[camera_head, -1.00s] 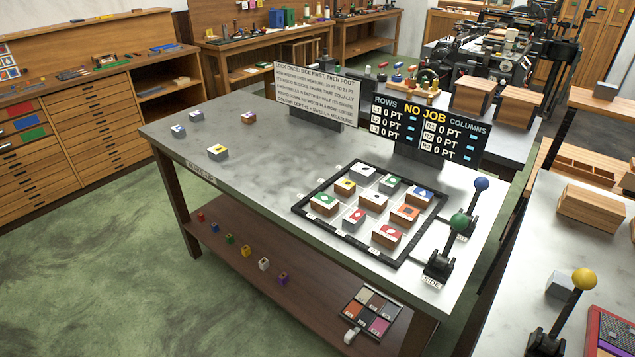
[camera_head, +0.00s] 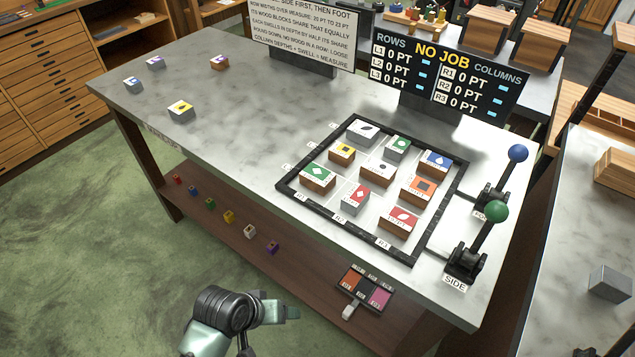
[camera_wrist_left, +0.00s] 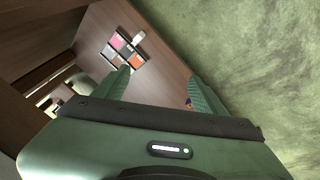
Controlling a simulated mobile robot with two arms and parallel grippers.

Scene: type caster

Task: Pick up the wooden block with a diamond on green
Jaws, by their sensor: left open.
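The wooden block with a white diamond on green (camera_head: 317,178) sits at the left of the black frame (camera_head: 283,187) on the marble-topped table. Its brown wooden sides show. My left gripper (camera_wrist_left: 160,84) is open and empty in the left wrist view, with its green fingers apart above the lower shelf. In the head view my left arm (camera_head: 225,312) is at the bottom, in front of the table and well away from the block. My right gripper is not in view.
Several other wooden and grey blocks share the frame, including a grey green-topped one (camera_head: 397,148). Two levers (camera_head: 497,212) stand at its right. Loose blocks (camera_head: 180,110) lie at the table's left. The lower shelf holds a swatch tray (camera_head: 367,288) and small coloured blocks.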

